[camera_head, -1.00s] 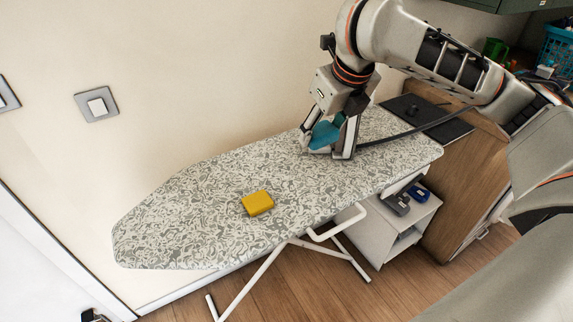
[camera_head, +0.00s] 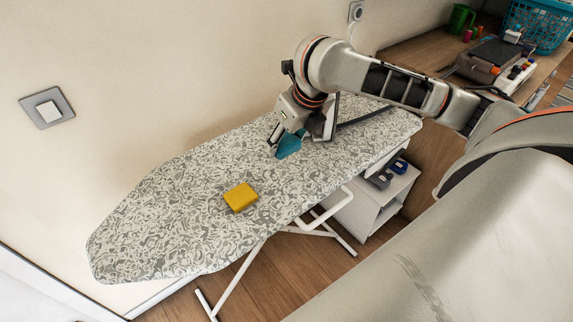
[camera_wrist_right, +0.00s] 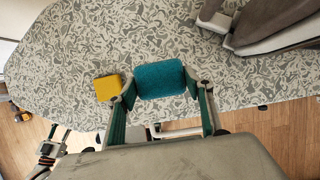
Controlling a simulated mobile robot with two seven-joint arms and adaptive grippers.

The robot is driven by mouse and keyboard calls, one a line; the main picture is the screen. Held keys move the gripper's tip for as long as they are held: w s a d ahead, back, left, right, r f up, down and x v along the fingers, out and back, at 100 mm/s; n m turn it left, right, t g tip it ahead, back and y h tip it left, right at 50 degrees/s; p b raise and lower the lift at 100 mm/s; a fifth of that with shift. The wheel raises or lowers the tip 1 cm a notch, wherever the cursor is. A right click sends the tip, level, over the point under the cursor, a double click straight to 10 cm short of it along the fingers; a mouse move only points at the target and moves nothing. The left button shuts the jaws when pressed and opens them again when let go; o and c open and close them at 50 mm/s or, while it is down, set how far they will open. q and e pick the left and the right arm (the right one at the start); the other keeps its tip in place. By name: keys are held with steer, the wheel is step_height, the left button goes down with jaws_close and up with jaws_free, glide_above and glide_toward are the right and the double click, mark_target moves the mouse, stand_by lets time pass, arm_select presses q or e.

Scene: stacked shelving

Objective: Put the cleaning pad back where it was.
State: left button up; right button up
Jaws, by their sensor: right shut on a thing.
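The teal cleaning pad (camera_head: 289,146) is a rounded block. My right gripper (camera_head: 287,141) is shut on it, over the far half of the patterned ironing board (camera_head: 150,235). In the right wrist view, the pad (camera_wrist_right: 160,80) sits between the two fingertips of the right gripper (camera_wrist_right: 163,88), with board fabric behind it. I cannot tell whether the pad touches the board. A yellow block (camera_head: 240,197) lies on the board, left of and nearer than the pad. A gripper-like part, probably my left gripper (camera_wrist_right: 47,152), shows small at lower left in the right wrist view; its jaws are unclear.
A grey, dark object resembling an iron (camera_wrist_right: 270,25) lies on the board to the right. A white shelf unit (camera_head: 372,205) with small boxes stands beside the board. A cluttered wooden counter (camera_head: 430,50) is at the back right. The board's near left part is clear.

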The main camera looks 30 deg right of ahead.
mark_target(287, 154)
step_height(287, 154, down, 4)
steer(key=shift+f, duration=0.7)
step_height(287, 154, down, 3)
steer(key=shift+f, duration=0.2)
arm_select(q)
steer(key=shift+w+r, duration=0.2)
steer(key=shift+w, duration=0.15)
steer(key=shift+s, duration=0.1)
arm_select(e)
steer(key=o, duration=1)
arm_select(q)
steer(key=shift+a+f, duration=0.1)
steer(key=shift+f, duration=0.05)
